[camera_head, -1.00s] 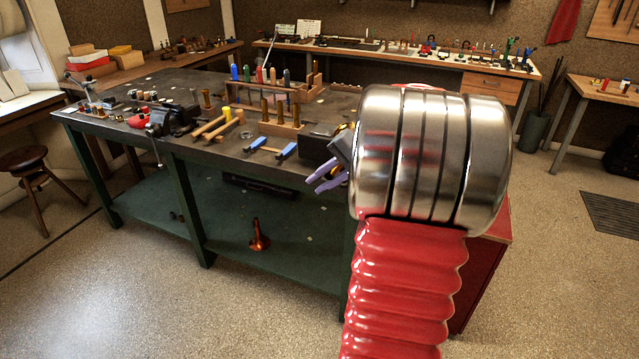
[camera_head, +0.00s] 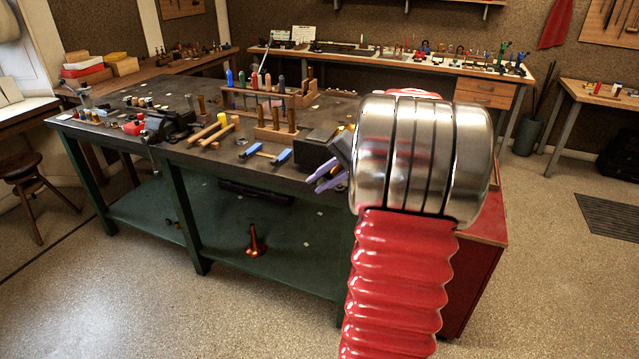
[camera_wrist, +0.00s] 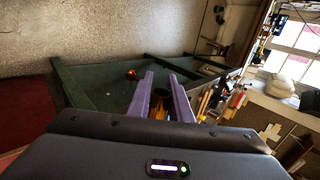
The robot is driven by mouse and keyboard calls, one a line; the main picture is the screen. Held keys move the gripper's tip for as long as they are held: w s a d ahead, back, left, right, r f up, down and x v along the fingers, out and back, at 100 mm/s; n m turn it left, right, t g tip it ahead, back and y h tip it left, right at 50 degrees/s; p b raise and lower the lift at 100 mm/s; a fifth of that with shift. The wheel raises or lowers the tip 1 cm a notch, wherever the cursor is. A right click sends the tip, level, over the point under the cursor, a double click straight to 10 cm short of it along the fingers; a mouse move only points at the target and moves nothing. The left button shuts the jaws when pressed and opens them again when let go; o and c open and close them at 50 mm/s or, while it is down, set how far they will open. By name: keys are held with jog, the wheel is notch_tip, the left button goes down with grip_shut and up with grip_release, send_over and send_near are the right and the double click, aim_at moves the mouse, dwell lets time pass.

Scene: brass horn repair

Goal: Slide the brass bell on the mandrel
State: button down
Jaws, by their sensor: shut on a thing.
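My gripper (camera_wrist: 160,95) has two purple fingers, shut around a golden brass piece (camera_wrist: 157,113) with a dark round opening, which looks like the brass bell. In the head view my gripper (camera_head: 327,178) is at the front edge of the green workbench, partly behind my arm. Only a little of the brass (camera_head: 351,128) shows there, so its full shape is hidden. A dark vise (camera_head: 165,127) stands on the left of the bench top. I cannot clearly make out the mandrel.
A copper-coloured flared piece (camera_head: 256,243) stands on the workbench's lower shelf (camera_head: 205,225). Wooden-handled hammers (camera_head: 217,131), blue-handled pliers (camera_head: 265,153) and a wooden tool rack (camera_head: 268,95) crowd the bench top (camera_head: 125,122). A red cabinet (camera_head: 475,268) is at right. The floor in front is open.

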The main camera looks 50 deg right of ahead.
jog(key=shift+w+d, duration=0.15)
jog(key=shift+d, duration=0.2)
jog(key=c, duration=1.5)
grip_release()
jog(key=shift+c, duration=0.2)
jog(key=v, duration=1.3)
jog(key=shift+s+r, duration=0.25)
jog(key=shift+r, duration=0.05)
jog(key=shift+d, duration=0.15)
